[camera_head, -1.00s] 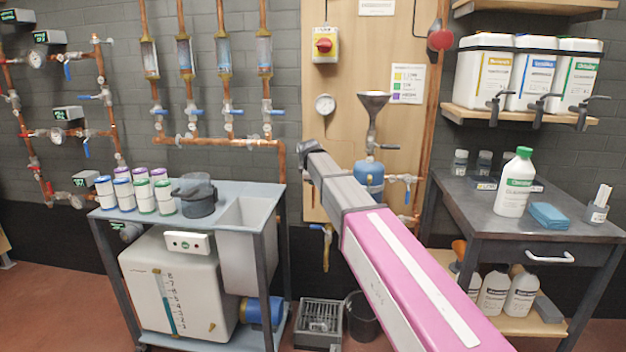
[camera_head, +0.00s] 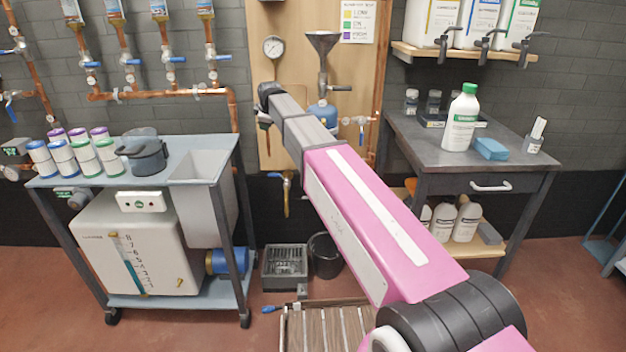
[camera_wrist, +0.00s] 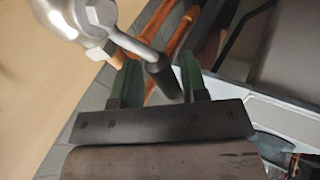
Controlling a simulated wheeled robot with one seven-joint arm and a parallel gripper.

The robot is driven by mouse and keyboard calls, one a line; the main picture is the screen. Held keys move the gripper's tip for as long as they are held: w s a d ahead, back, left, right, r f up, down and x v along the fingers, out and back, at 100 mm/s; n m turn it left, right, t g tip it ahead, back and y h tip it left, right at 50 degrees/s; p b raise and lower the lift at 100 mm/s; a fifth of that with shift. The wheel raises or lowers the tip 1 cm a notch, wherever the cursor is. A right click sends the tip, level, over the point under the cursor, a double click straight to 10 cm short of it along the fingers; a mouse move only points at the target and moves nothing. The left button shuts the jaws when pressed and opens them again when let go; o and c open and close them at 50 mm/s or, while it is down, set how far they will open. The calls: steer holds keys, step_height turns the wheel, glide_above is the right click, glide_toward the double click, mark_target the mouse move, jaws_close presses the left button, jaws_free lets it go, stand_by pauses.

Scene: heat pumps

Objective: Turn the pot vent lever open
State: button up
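In the wrist view, a silver valve body (camera_wrist: 75,15) has a lever (camera_wrist: 158,68) with a dark grip that reaches between the two fingers of my gripper (camera_wrist: 160,80). The fingers stand apart, and I see a gap between the left finger and the grip. I cannot tell whether the right finger touches it. In the head view, the blue pot (camera_head: 322,112) is on the wooden board under a funnel (camera_head: 323,45), partly behind my arm. My arm's end is at the board below the gauge (camera_head: 273,47); the fingers and lever are hidden there.
Copper pipes (camera_head: 165,93) run along the wall at left. A cart (camera_head: 180,165) with jars and a white tank stands at left. A dark table (camera_head: 425,150) with a white bottle (camera_head: 461,118) stands at right. A crate (camera_head: 284,268) and a bin (camera_head: 325,256) are on the floor.

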steer(key=shift+d+r+m+t+y, duration=0.65)
steer(key=shift+d+r+m+y, duration=0.35)
steer(key=shift+y, duration=1.05)
steer(key=shift+d+r+m+t+y, duration=0.6)
steer(key=shift+d+r+m+y, duration=0.45)
steer(key=shift+y, duration=0.95)
steer(key=shift+d+r+m+t+y, duration=0.75)
steer(key=shift+r+y, duration=0.4)
steer(key=shift+y, duration=0.9)
steer(key=v, duration=1)
steer(key=s+d+f+m+g+h, duration=0.2)
steer(key=s+f, duration=0.4)
steer(key=f, duration=0.5)
steer(key=s+d+f+m+g+h, duration=0.3)
steer(key=s+f, duration=0.4)
steer(key=f, duration=0.5)
steer(key=shift+f+g+h, duration=0.25)
steer(key=shift+g+h, duration=0.35)
steer(key=shift+h, duration=0.3)
